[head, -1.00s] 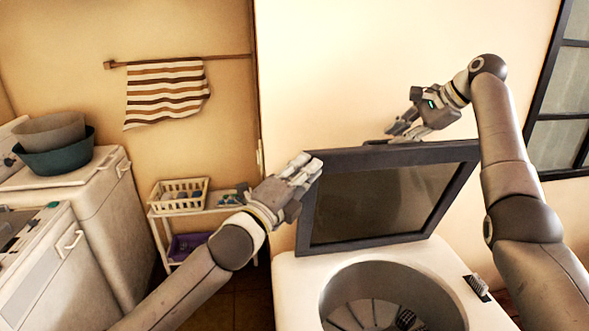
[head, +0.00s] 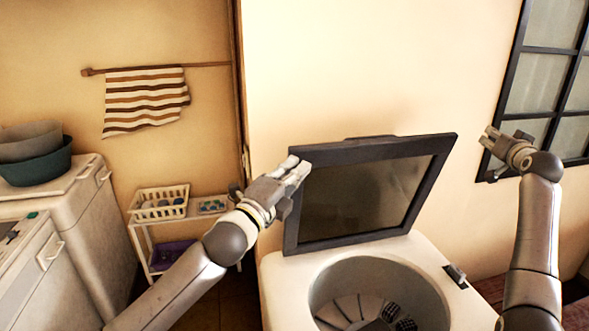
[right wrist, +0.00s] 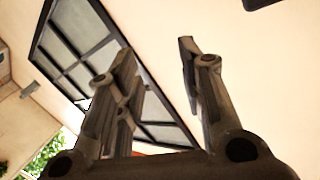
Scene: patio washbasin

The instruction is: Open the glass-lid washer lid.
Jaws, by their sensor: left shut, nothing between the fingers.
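The washer (head: 277,289) stands at front centre in the head view, its round drum opening uncovered. Its dark-framed glass lid (head: 366,195) stands raised, leaning back near the wall. My left gripper (head: 299,172) is shut and empty at the upper left edge of the lid; I cannot tell if it touches the frame. My right gripper (head: 490,139) is off to the right, in front of the wall and apart from the lid. In the right wrist view its two fingers (right wrist: 157,72) are spread with nothing between them.
A window (head: 545,85) is behind my right gripper. At left are a white machine (head: 62,215) with bowls (head: 38,165) on it, a small shelf with a white basket (head: 160,203), and a striped towel (head: 145,100) on a rail. Dark items lie inside the drum.

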